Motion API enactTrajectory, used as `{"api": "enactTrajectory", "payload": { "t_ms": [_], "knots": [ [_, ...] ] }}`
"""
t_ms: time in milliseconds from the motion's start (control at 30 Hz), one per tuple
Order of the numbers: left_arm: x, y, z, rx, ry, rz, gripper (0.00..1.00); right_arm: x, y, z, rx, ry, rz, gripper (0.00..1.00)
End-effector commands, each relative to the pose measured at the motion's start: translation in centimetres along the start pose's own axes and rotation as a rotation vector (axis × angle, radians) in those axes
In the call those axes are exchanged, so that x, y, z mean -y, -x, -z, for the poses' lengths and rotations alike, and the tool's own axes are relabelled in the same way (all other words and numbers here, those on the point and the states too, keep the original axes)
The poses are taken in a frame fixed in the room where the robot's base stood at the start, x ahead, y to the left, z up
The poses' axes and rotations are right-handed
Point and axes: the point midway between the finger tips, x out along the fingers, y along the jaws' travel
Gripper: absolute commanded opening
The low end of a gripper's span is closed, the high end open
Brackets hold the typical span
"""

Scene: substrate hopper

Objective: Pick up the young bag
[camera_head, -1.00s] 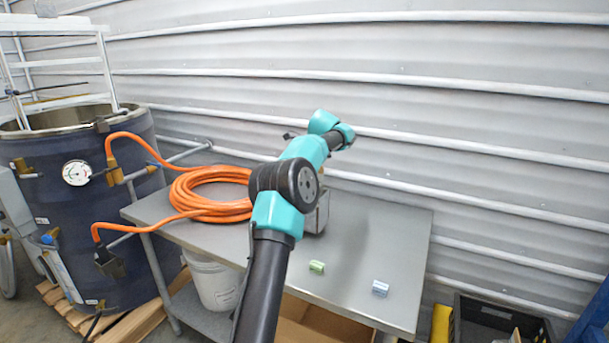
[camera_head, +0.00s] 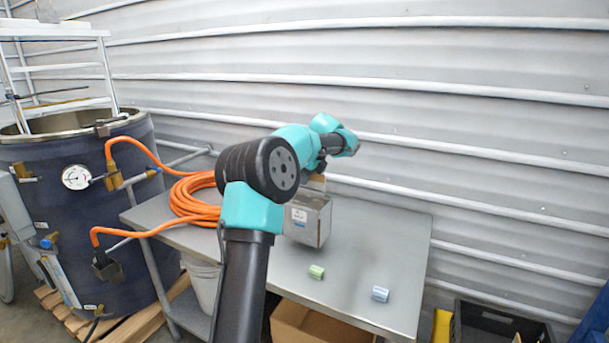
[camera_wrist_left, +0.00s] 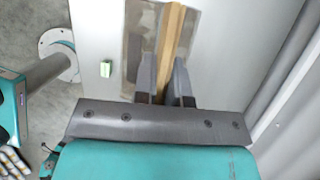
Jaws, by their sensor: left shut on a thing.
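My left gripper (camera_wrist_left: 166,80) is shut on a narrow tan strip (camera_wrist_left: 172,38), which looks like the upper edge of a bag. In the left wrist view the strip runs between the two dark fingers, with grey-brown surfaces on both sides. In the head view a grey box-like thing with a label (camera_head: 308,220) stands on the metal table, and a tan piece (camera_head: 316,182) shows at its top under my left wrist. My arm covers part of it. I cannot read the label or tell whether the bag is the young one.
A small green block (camera_head: 316,272) and a small blue block (camera_head: 380,294) lie on the metal table (camera_head: 385,240). An orange hose coil (camera_head: 192,200) lies at the table's left, by a dark drum (camera_head: 70,220). The corrugated wall (camera_head: 480,130) is close behind.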

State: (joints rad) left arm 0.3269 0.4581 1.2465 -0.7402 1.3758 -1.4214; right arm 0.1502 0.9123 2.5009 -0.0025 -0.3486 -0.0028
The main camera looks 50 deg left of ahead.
Motion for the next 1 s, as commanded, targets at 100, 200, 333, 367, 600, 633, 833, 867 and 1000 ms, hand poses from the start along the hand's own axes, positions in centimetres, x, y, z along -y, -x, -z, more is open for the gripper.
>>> {"api": "enactTrajectory", "payload": {
  "t_ms": [100, 200, 333, 367, 600, 633, 833, 867, 1000],
  "knots": [
    [-1.6, 0.8, 0.6, 0.002, 0.0, 0.004, 0.0, 0.0, 0.0, 0.0, 0.0, 0.0, 0.0, 0.38],
    [-3.0, 1.2, 1.3, 0.002, 0.0, 0.005, 0.0, 0.0, 0.0, 0.0, 0.0, 0.0, 0.0, 0.38],
    [-4.6, 1.8, 2.1, 0.002, 0.0, 0.004, 0.0, 0.0, 0.0, 0.0, 0.0, 0.0, 0.0, 0.38],
    [-5.0, 1.9, 2.3, 0.002, 0.0, 0.004, 0.0, 0.0, 0.0, 0.0, 0.0, 0.0, 0.0, 0.38],
    [-7.1, 2.5, 3.4, 0.001, 0.002, 0.004, 0.0, 0.0, 0.0, 0.0, 0.0, 0.0, 0.0, 0.38],
    [-7.3, 2.5, 3.5, 0.001, 0.001, 0.004, 0.0, 0.0, 0.0, 0.0, 0.0, 0.0, 0.0, 0.38],
    [-7.8, 2.7, 3.8, 0.001, 0.002, 0.004, 0.0, 0.0, 0.0, 0.0, 0.0, 0.0, 0.0, 0.38],
    [-7.8, 2.7, 3.8, 0.001, 0.002, 0.004, 0.0, 0.0, 0.0, 0.0, 0.0, 0.0, 0.0, 0.38],
    [-7.8, 2.7, 3.8, 0.001, 0.002, 0.004, 0.0, 0.0, 0.0, 0.0, 0.0, 0.0, 0.0, 0.38]
  ]
}}
